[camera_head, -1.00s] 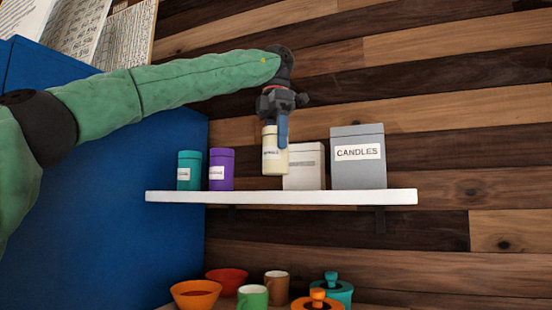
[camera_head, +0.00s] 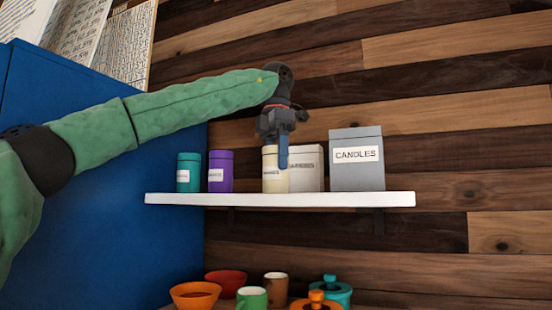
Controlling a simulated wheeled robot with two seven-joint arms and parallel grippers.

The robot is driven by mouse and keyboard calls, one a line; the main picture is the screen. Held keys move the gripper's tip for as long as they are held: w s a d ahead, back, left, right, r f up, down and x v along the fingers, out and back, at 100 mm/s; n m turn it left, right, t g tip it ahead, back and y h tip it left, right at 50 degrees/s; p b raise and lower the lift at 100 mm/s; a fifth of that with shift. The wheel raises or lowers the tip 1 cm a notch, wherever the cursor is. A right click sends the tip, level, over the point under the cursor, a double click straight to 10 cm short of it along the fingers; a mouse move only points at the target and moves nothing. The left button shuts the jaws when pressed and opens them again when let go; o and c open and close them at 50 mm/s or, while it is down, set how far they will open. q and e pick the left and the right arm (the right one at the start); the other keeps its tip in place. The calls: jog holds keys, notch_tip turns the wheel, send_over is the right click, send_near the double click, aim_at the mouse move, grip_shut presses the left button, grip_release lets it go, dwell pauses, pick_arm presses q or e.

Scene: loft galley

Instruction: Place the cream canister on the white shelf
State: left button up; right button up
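The cream canister (camera_head: 270,174) is upright with its base at the top of the white shelf (camera_head: 330,200), seemingly resting on it. It stands between the purple canister and a white box, partly in front of the box. My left gripper (camera_head: 282,157) comes down from above and is shut on the cream canister's upper part. My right gripper is not in view.
On the shelf stand a teal canister (camera_head: 188,172), a purple canister (camera_head: 220,171), the white box (camera_head: 308,168) and a grey candles box (camera_head: 356,160). Bare shelf shows between purple and cream. A blue cabinet (camera_head: 110,215) is at left. Bowls (camera_head: 195,296) and mugs (camera_head: 252,297) sit below.

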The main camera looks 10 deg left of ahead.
pick_arm(q)
jog(key=shift+o, duration=1.1)
jog(key=shift+w+a, duration=0.1)
jog(key=shift+a, duration=0.05)
jog(key=shift+r, duration=0.2)
jog(key=r, duration=0.7)
jog(key=shift+d+r, duration=0.2)
jog(key=shift+r, duration=0.1)
jog(key=shift+a+r, duration=0.1)
jog(key=shift+r, duration=2.05)
jog(key=shift+f, duration=0.1)
